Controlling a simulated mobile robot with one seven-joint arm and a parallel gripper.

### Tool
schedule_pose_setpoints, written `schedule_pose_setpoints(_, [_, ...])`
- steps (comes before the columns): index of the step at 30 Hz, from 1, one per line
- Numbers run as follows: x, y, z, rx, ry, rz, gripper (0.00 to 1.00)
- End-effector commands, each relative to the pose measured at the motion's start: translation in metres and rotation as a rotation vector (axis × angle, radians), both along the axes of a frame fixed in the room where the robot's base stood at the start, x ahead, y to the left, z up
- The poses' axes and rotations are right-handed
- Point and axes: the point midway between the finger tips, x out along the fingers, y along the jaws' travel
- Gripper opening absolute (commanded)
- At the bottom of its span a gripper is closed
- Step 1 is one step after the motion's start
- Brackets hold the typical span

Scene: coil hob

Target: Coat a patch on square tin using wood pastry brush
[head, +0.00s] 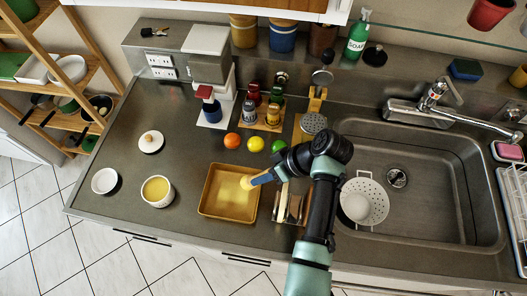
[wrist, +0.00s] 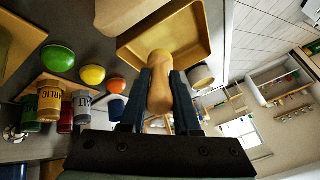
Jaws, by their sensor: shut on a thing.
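The square tin (head: 228,172) is a shallow golden-brown pan on the steel counter, left of the sink. It also shows at the top of the wrist view (wrist: 200,48). The wood pastry brush (head: 246,183) has its pale yellowish head over the right part of the tin; I cannot tell whether it touches the floor. My gripper (head: 262,179) is shut on the brush's wooden handle, which shows between the fingers in the wrist view (wrist: 160,92). A white bowl (head: 158,203) of yellow liquid stands left of the tin. Any coating under the brush is hidden or indistinct.
A small white bowl (head: 104,181) and a knobbed lid (head: 151,141) lie further left. An orange (head: 232,140), a lemon (head: 256,144) and a lime (head: 279,146) sit behind the tin, near spice jars. The sink (head: 430,190) with a white colander (head: 372,200) is right.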

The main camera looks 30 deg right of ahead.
Motion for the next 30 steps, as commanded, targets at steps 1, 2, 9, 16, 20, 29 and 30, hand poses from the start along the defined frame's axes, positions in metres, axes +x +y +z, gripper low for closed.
schedule_pose_setpoints(1, [0.0,0.0,-0.001,0.0,0.0,0.0,0.0])
schedule_pose_setpoints(2, [0.0,0.0,-0.001,0.0,0.0,0.0,0.0])
schedule_pose_setpoints(9, [0.0,0.0,0.006,0.0,0.0,0.0,0.0])
schedule_pose_setpoints(16, [0.0,0.0,0.028,0.001,0.0,0.0,0.0])
schedule_pose_setpoints(20, [0.0,0.0,0.03,0.001,0.0,0.0,0.0])
schedule_pose_setpoints(29, [0.0,0.0,0.029,0.0,0.0,0.0,0.0])
schedule_pose_setpoints(30, [0.0,0.0,0.029,0.0,0.0,0.0,0.0])
